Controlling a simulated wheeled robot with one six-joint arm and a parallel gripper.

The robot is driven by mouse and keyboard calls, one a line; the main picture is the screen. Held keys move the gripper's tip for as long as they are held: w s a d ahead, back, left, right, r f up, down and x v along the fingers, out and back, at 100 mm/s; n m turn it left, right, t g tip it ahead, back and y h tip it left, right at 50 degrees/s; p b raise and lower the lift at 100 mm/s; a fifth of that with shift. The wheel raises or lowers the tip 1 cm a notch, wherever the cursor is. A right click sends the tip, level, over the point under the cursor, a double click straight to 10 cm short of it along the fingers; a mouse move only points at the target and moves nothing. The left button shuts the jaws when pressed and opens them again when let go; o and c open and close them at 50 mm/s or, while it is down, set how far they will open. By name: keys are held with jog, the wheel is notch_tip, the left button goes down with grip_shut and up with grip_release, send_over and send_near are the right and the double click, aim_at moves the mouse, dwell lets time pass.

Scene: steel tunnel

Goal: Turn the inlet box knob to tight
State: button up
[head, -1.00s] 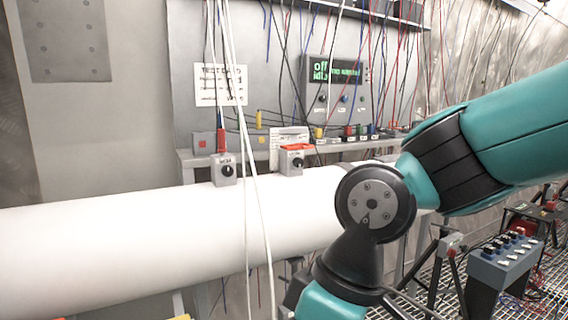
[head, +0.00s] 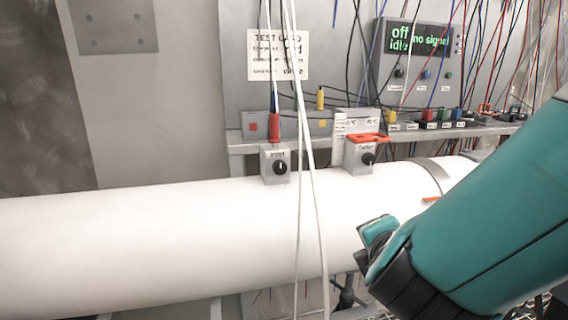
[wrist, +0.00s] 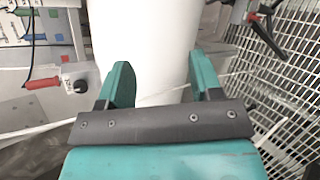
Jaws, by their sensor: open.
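The inlet box (head: 275,170) is a small grey box on top of the white pipe, left of centre in the head view. Its round black knob (head: 281,166) faces front, with a light mark that looks near vertical. In the wrist view, a grey box with a black knob (wrist: 80,86) at the left, beside a red plug, appears to be the same box. My gripper (wrist: 160,62) is open and empty. Its two teal fingers are apart over the white pipe, to the right of the box and not touching its knob.
A second knob box (head: 360,154) with an orange-red top stands on the pipe (head: 120,240) to the right. White cables (head: 303,130) hang in front of the pipe between the boxes. Metal grating (wrist: 285,90) lies to the right.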

jog(key=a+r+n+t+y, duration=0.2)
jog(key=a+r+n, duration=0.1)
jog(key=a+n, duration=0.15)
jog(key=n+t+y+p, duration=0.1)
jog(key=n+t+y, duration=0.3)
jog(key=n, duration=0.6)
send_near(281, 169)
jog(key=shift+g+y, duration=0.3)
jog(key=shift+g, duration=0.2)
jog(key=p+x, duration=0.2)
jog(key=p, duration=0.3)
jog(key=p+x, duration=0.2)
jog(key=p, duration=0.4)
jog(key=r+p+x, duration=0.1)
jog(key=p+x, duration=0.2)
jog(key=p, duration=0.3)
jog(key=shift+w+d+r, duration=0.1)
jog(key=shift+w+d, duration=0.05)
jog(key=shift+d, duration=0.1)
jog(key=shift+p+x, duration=0.35)
jog(key=shift+x, duration=0.5)
jog(key=shift+f, duration=0.25)
jog(key=c, duration=0.9)
